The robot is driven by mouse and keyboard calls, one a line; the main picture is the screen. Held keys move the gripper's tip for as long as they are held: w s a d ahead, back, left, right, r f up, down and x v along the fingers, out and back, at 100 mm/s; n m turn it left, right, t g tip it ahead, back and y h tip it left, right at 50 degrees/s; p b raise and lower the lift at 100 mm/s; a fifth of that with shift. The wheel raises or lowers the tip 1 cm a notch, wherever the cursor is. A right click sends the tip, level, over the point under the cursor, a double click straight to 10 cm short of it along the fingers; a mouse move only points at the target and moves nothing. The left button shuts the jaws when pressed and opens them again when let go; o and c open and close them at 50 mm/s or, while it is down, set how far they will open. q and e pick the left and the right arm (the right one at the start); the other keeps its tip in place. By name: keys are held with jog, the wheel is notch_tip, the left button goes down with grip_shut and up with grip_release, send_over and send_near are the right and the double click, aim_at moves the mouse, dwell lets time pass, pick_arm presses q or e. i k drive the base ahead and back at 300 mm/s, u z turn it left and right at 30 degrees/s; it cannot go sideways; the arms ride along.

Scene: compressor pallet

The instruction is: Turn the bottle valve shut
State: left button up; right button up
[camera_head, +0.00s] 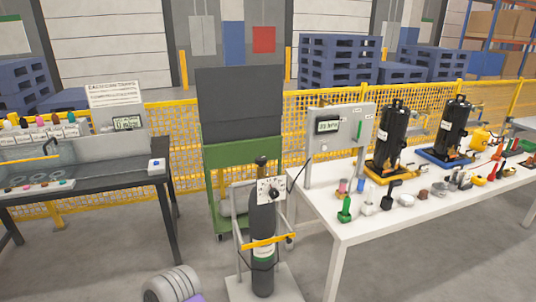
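A dark gas bottle (263,228) stands upright in a grey stand with a yellow bar across its front, between the two tables. Its black valve top (261,161) is at the upper end. A white plate with dark markings (270,190) sits just below the valve, with a round dark part on it. A thin dark line runs from near the plate towards the grey panel on the right. Whether the valve is open or shut is too small to tell. Neither of my grippers is in view.
A white table (418,222) with two black compressors (390,136) (453,127) and several small parts stands right. A dark bench (85,188) stands left. A green cart (240,157) and yellow fence are behind the bottle.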

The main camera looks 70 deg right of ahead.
aim_at(260, 160)
jog(key=z, duration=0.95)
jog(key=i, duration=0.95)
jog(key=z, duration=1.05)
